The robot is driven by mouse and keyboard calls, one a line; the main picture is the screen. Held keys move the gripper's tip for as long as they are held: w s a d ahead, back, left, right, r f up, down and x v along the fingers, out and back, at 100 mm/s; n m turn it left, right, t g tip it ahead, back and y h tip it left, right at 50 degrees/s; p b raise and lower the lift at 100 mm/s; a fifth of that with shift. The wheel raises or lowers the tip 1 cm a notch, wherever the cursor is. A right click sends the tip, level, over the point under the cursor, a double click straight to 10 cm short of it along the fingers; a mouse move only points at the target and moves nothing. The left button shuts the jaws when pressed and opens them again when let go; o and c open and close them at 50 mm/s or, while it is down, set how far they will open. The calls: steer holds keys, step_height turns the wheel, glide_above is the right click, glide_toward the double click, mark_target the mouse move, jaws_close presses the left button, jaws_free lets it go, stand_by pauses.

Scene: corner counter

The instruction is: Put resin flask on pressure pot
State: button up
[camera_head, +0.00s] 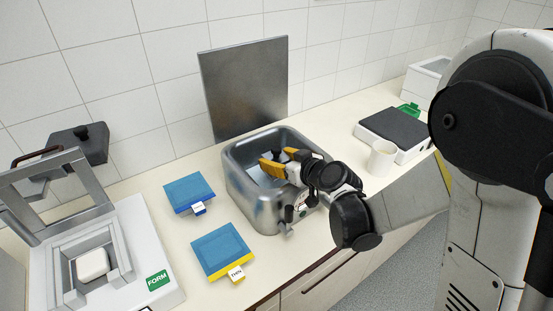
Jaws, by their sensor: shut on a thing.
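The pressure pot (255,197) is the open silver metal tub in the middle of the counter, in the head view. Its flat grey lid (245,88) stands upright behind it. My gripper (278,160), with yellow-orange fingers, reaches in from the right over the pot's opening, with its fingertips inside the rim outline. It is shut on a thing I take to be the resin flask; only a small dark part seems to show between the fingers. The flask's body is hidden, and I cannot tell whether it touches the pot's floor.
Two blue pads, a rear one (187,190) and a front one (221,248), lie left of the pot. A forming machine (150,240) stands at far left. At right are a white mug (382,158) and a dark-topped device (394,128). The tiled wall is behind.

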steer(key=shift+s+f+b, duration=0.2)
steer(key=shift+f+b, duration=0.15)
steer(key=shift+f, duration=0.05)
steer(key=o, duration=1.4)
steer(key=shift+f, duration=0.1)
steer(key=shift+w+r+p, duration=0.1)
steer(key=shift+r+p, duration=0.5)
steer(key=shift+p, duration=0.1)
steer(key=p+v, duration=0.2)
steer(key=v, duration=1)
steer(key=shift+w+r+p, duration=0.1)
steer(key=shift+p, duration=0.25)
steer(key=shift+s+d+r, duration=0.2)
steer(key=shift+s, duration=0.2)
steer(key=s+d+r+m+g+h, duration=0.1)
steer(key=s+d+m+g+h, duration=0.1)
steer(key=s+d, duration=0.3)
steer(key=s+d+r+m+g+h, duration=0.2)
steer(key=s+d+m+h, duration=0.2)
steer(key=s, duration=0.8)
steer(key=d+h, duration=0.1)
steer(key=d, duration=0.1)
steer(key=shift+s+d+m+h, duration=0.2)
steer(key=shift+d+m+h, duration=0.1)
steer(key=shift+m, duration=0.1)
steer(key=shift+r, duration=0.1)
